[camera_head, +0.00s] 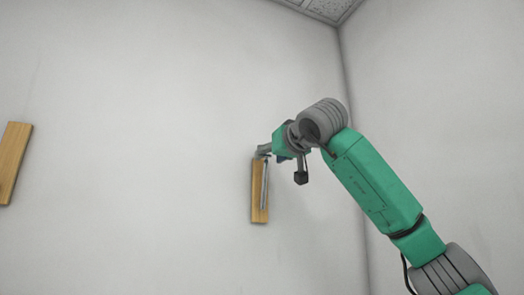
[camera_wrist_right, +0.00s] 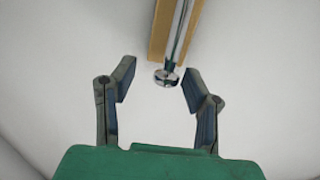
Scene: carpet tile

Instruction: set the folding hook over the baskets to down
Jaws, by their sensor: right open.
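The folding hook (camera_head: 264,185) is a thin metal bar against a narrow upright wooden board (camera_head: 257,205) on the wall. In the right wrist view the hook (camera_wrist_right: 178,45) shows as a shiny rod with a round knob at its end, in front of the board (camera_wrist_right: 160,32). My right gripper (camera_head: 262,152) is at the top of the board in the head view. In the right wrist view the gripper (camera_wrist_right: 158,88) is open, with the knob between and slightly beyond its fingertips, touching neither. My left gripper is not in view. No baskets show.
Another wooden board (camera_head: 12,160) is on the wall at the far left. The wall between the boards is bare. A room corner and a second wall stand right of my right arm, with ceiling tiles (camera_head: 325,8) above.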

